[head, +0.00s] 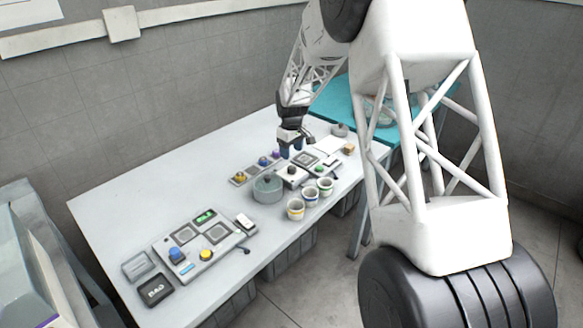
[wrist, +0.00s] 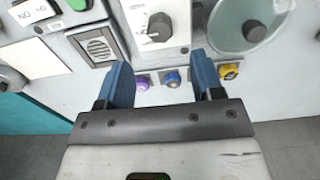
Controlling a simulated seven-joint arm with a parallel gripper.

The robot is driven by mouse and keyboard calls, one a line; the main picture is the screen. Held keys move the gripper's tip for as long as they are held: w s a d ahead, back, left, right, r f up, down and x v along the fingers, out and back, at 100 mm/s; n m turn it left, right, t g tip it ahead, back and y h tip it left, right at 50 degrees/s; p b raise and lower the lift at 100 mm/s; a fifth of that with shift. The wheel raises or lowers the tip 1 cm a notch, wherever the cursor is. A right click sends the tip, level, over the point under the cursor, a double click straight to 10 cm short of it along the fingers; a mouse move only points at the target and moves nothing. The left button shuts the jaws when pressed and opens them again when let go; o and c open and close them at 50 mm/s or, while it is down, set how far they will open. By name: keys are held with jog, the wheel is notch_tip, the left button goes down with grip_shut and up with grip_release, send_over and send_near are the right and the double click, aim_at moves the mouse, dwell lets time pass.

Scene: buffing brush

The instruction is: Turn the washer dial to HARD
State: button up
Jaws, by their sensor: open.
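A dark dial (wrist: 158,27) sits on a white panel with small markings around it, at the top middle of the wrist view. I take it for the washer dial, but its labels are too small to read. In the head view the dial (head: 291,170) is near the middle of the table. My gripper (wrist: 162,72) is open and empty, with two blue fingers apart. In the wrist view the dial lies beyond the fingertips, between their lines. In the head view my gripper (head: 291,150) is above the table, just behind the dial, and appears not to touch it.
A lidded grey-green pot (head: 267,187) stands left of the dial. Purple, blue and yellow knobs (wrist: 230,71) line up near the fingers. Three cups (head: 310,197) stand at the front edge. A button panel (head: 205,245) lies left; the table's back left is clear.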

aim_at(291, 167)
jog(key=shift+f, duration=3.85)
jog(key=c, duration=0.9)
